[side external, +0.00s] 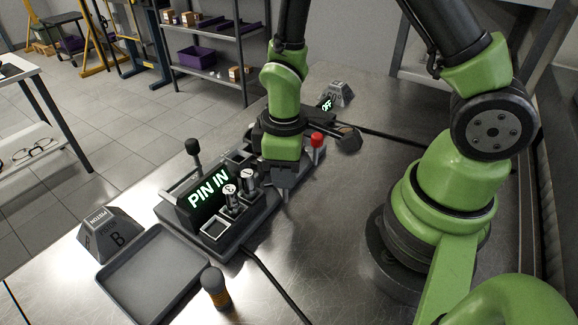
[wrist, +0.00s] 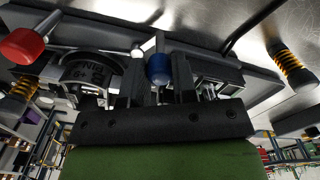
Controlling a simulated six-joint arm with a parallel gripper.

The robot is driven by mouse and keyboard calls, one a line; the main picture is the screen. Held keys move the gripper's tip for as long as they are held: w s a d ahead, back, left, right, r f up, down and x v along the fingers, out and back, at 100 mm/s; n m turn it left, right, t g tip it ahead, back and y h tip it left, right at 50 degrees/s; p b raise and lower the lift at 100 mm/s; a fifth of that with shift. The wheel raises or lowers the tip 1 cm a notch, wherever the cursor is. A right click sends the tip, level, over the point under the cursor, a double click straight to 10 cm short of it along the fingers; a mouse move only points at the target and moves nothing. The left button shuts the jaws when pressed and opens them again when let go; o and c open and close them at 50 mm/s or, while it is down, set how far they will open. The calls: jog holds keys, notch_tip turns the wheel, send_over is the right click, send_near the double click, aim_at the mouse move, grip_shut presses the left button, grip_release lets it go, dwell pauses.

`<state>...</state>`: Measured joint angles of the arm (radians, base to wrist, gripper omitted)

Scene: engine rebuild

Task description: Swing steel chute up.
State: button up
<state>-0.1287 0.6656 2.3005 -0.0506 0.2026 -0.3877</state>
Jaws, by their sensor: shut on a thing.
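My gripper (side external: 283,186) points down at the right edge of the grey fixture (side external: 214,229) with the lit "PIN IN" display (side external: 209,189). In the wrist view my gripper (wrist: 159,84) has its two dark fingers on either side of a blue knob (wrist: 158,69) and is shut on it. The blue knob is hidden behind my gripper in the side view. I cannot clearly make out the steel chute; my gripper and wrist cover that part of the fixture. Two numbered pistons (side external: 231,199) (side external: 249,182) stand upright in the fixture, left of my gripper.
A red-knobbed lever (side external: 317,139) stands just right of my gripper, and a black-knobbed lever (side external: 193,147) at the far side. A grey tray (side external: 150,282), a "PISTON B" block (side external: 108,236) and an orange-black cylinder (side external: 214,287) stand near the front. The steel bench is clear at front right.

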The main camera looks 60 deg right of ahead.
jog(key=shift+w+a+m, duration=0.1)
jog(key=shift+a+m, duration=0.1)
jog(key=shift+m, duration=0.3)
jog(key=o, duration=0.9)
jog(key=shift+o, duration=0.2)
notch_tip(320, 180, up, 9)
jog(key=shift+r, duration=0.45)
